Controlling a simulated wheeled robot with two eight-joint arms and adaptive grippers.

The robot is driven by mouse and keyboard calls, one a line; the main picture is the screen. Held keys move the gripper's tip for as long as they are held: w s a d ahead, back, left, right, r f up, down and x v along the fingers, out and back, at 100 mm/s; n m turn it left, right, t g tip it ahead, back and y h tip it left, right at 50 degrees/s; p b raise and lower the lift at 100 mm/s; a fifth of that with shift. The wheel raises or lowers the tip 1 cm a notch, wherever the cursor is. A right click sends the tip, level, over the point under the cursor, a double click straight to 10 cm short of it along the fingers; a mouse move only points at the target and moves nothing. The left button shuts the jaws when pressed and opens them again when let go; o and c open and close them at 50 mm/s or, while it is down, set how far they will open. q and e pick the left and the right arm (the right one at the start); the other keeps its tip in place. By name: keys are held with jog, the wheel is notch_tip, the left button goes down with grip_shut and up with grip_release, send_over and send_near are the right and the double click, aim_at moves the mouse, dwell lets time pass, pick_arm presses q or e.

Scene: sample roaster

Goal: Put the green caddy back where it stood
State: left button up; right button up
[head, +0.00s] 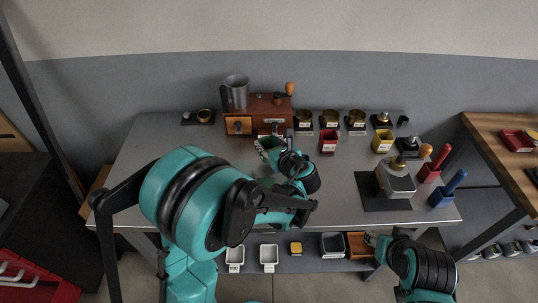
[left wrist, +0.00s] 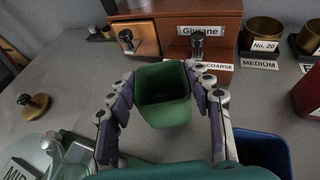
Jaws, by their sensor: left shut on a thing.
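The green caddy (head: 271,143) is a small open-topped cup, empty as far as I can see, in front of the wooden grinder box. My left gripper (head: 270,152) is shut on it; in the left wrist view the caddy (left wrist: 163,100) sits upright between both fingers. I cannot tell whether its base touches the table. In the head view, my left arm and gripper cover part of the caddy and the table below it.
The wooden grinder box (head: 267,107) stands just behind the caddy, with a COARSE label (left wrist: 211,65). A red caddy (head: 328,141) and yellow caddy (head: 382,141) stand to the right. A blue container (left wrist: 262,150) is close at the lower right.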

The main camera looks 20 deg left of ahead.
pick_arm(q)
notch_tip(320, 180, down, 4)
jog(key=shift+r+b, duration=0.15)
jog(key=shift+b, duration=0.7)
jog(key=shift+r, duration=0.1)
jog(key=o, duration=1.3)
